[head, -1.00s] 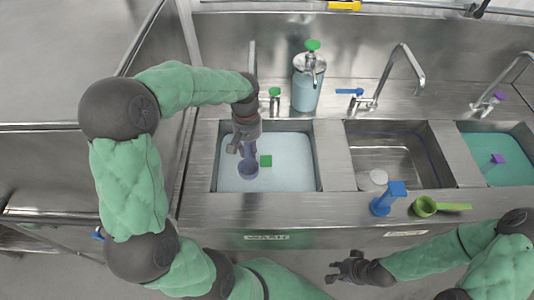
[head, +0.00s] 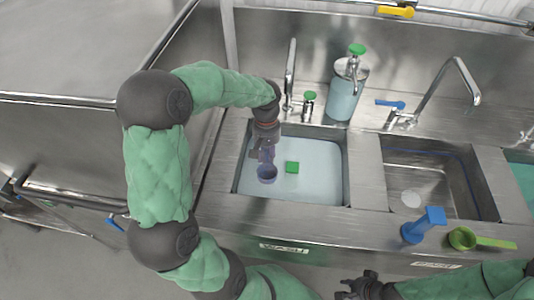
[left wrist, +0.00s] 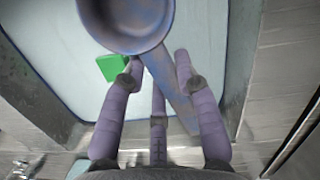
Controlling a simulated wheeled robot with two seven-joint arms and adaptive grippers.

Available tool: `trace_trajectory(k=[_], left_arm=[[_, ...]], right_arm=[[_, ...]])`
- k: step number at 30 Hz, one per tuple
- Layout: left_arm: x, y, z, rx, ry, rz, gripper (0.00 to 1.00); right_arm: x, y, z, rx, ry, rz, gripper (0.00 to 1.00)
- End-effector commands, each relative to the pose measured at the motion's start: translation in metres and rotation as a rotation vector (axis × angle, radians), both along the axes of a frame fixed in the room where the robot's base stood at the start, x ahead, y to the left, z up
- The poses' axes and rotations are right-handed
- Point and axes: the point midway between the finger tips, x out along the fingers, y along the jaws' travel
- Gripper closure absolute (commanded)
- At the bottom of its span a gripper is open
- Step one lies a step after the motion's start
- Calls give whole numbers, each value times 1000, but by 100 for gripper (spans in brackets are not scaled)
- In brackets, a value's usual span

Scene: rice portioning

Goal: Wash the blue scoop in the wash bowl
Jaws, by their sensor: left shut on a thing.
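My left gripper (head: 262,150) is over the left basin, the wash bowl (head: 330,195), which is filled with pale water and has a "WASH" label on its front. It is shut on the handle of the blue scoop (head: 267,174), whose round cup is at the water's surface; I cannot tell how deep it sits. In the left wrist view the scoop (left wrist: 125,22) looks bluish-purple, its handle running between my fingers (left wrist: 155,85). My right gripper (head: 357,287) is at the bottom edge, in front of the counter and away from the scoop; its fingers are too small to read.
A green block (head: 292,167) is in the wash water beside the scoop. A middle basin (head: 440,190) looks empty of water. A soap dispenser (head: 345,92) and faucets (head: 460,85) stand behind.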

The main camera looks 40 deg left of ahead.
Motion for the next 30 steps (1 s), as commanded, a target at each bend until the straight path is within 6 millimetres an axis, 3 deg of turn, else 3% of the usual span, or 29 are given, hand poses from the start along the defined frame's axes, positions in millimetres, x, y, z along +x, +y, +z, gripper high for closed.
trace_trajectory(k=[1, 30], left_arm=[[0, 0, -9, -1, 1, 0, 100], [0, 0, -107, 0, 0, 0, 100]], right_arm=[[0, 0, -8, 0, 0, 0, 73], [0, 0, -64, 0, 0, 0, 73]])
